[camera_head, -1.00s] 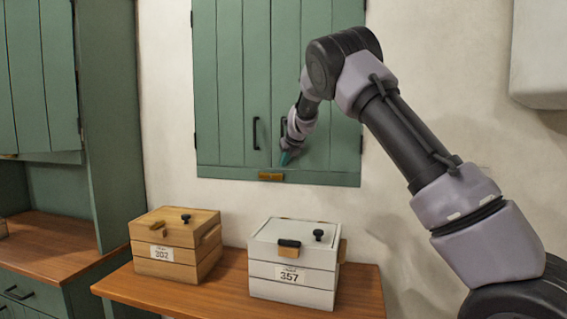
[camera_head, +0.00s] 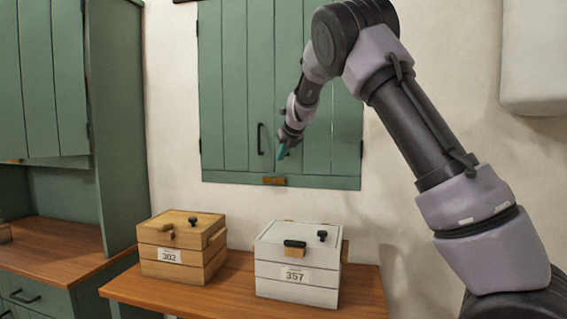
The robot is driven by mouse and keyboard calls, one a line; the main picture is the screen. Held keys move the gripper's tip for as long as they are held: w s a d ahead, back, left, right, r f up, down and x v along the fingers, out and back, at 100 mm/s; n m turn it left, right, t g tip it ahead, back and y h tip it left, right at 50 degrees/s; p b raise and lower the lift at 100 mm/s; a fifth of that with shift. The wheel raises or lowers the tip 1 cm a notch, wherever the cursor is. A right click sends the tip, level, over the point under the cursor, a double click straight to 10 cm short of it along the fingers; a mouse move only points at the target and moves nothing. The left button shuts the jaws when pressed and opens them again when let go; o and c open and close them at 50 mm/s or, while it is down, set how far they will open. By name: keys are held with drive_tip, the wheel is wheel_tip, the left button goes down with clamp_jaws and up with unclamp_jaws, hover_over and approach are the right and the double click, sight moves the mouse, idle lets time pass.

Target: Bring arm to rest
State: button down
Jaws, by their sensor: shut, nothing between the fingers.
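My arm rises from the lower right, bends at the top and hangs down toward my gripper (camera_head: 282,152). My gripper is small in view, with teal at its tip, and is shut and empty. It shows in front of the green wall cabinet (camera_head: 235,90), beside the dark handles. It is above the white box (camera_head: 298,272) labelled 357 and apart from it.
A wooden box (camera_head: 180,262) labelled 302 stands left of the white box on a wooden table (camera_head: 222,290). A green cupboard (camera_head: 118,120) with a wooden counter (camera_head: 60,250) stands at the left. A pale wall unit (camera_head: 533,65) is at the upper right.

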drive_tip(key=s+d+r+n+g+y, duration=0.1)
drive_tip(key=s+d+r+n, duration=0.4)
drive_tip(key=s+d, duration=0.4)
drive_tip(key=s+d+r+n, duration=0.2)
drive_tip(key=s+d+n, duration=0.5)
drive_tip(key=s, duration=0.4)
drive_tip(key=s+d+f+n, duration=0.1)
drive_tip(key=s+d+n, duration=0.1)
drive_tip(key=s+n, duration=0.3)
drive_tip(key=s+d+f+n+h, duration=0.1)
drive_tip(key=s+n, duration=0.4)
drive_tip(key=s, duration=0.7)
drive_tip(key=s+d+f+n+h, duration=0.1)
drive_tip(key=s+d+f+n, duration=0.1)
drive_tip(key=s+n, duration=0.3)
drive_tip(key=s+d, duration=0.1)
drive_tip(key=s, duration=0.3)
drive_tip(key=shift+d+f+n, duration=0.25)
drive_tip(key=shift+f+n, duration=0.05)
drive_tip(key=shift+f, duration=0.05)
